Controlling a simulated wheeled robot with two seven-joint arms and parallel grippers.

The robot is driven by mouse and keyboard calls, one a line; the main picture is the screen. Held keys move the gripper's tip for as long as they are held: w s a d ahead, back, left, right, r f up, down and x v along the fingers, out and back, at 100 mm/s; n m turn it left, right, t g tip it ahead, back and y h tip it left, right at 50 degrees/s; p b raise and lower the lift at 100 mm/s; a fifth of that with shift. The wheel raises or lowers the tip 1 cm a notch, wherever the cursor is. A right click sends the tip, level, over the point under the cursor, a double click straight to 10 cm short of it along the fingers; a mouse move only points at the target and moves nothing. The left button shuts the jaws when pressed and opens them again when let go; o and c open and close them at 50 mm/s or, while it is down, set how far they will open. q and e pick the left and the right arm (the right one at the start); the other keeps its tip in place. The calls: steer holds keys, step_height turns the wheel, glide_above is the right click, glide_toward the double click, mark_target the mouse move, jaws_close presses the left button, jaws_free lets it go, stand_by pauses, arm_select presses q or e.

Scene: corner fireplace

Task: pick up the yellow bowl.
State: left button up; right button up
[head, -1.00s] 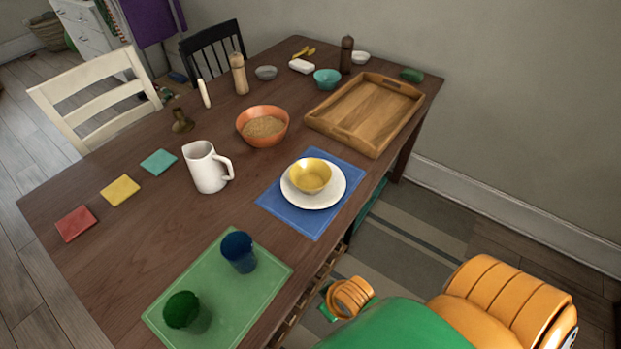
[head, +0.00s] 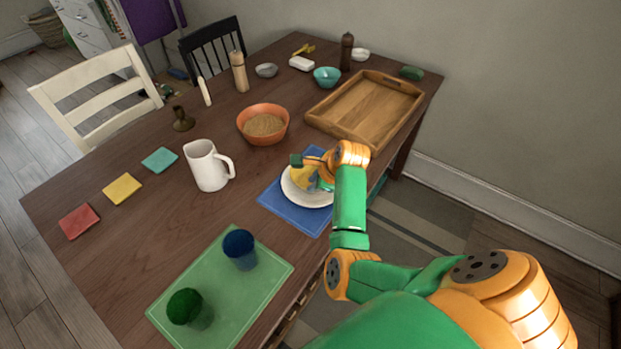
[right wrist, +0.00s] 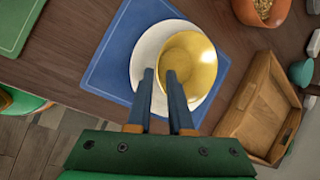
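The yellow bowl (head: 301,177) sits on a white plate (head: 305,198) over a blue placemat (head: 290,213). My right gripper (head: 311,173) is over the bowl in the head view and hides part of it. In the right wrist view, the bowl (right wrist: 190,62) is just beyond the fingertips. The gripper's two fingers (right wrist: 160,74) are apart, with a narrow gap between them. The left finger is over the plate (right wrist: 143,68) and the right finger overlaps the bowl's near-left side. I cannot tell whether they touch it. My left gripper is not in view.
A wooden tray (head: 365,109) lies just behind my right gripper. An orange bowl of grain (head: 263,125) and a white pitcher (head: 207,166) stand to the left. A green mat (head: 222,300) with two cups is in front. The dark table is bare between them.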

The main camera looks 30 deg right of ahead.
steer(key=x, duration=0.2)
steer(key=b+x, duration=0.1)
steer(key=x, duration=0.3)
steer(key=shift+d+f, duration=0.25)
steer(key=shift+f, duration=0.15)
steer(key=shift+s, duration=0.1)
jaws_close()
stand_by(0.8)
